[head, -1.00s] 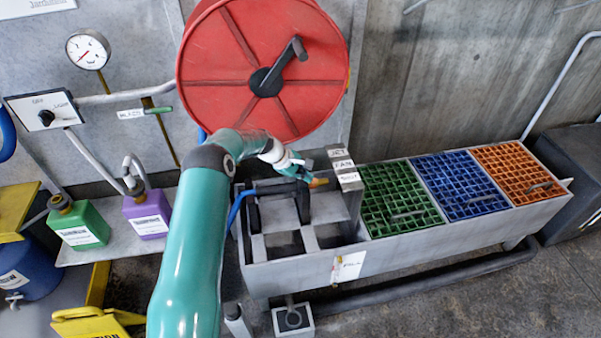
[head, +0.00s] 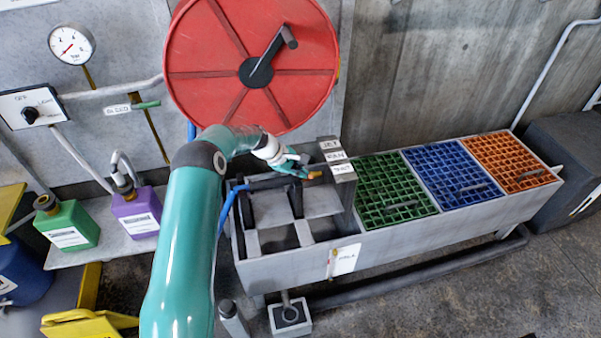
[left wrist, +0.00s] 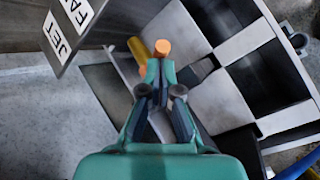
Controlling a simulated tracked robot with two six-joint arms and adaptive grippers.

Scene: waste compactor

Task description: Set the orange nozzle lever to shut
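The orange nozzle lever (head: 315,174) is a small orange piece at the left side of the label post, near its lowest sign. In the left wrist view its round orange end (left wrist: 162,48) shows just beyond my fingertips. My left gripper (head: 299,168) is at the lever from the left; it fills the lower middle of the left wrist view (left wrist: 160,75). Its fingertips look close together, but whether they grip the lever is unclear. The JET (head: 330,144), FAN (head: 335,155) and bottom (head: 342,168) signs stack on the post. My right gripper is not in view.
The grey trough (head: 290,266) runs below, with green (head: 388,190), blue (head: 450,178) and orange (head: 510,160) grates to the right. A red hose reel (head: 205,50) hangs above the gripper. Green (head: 68,225) and purple (head: 138,212) jugs stand left.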

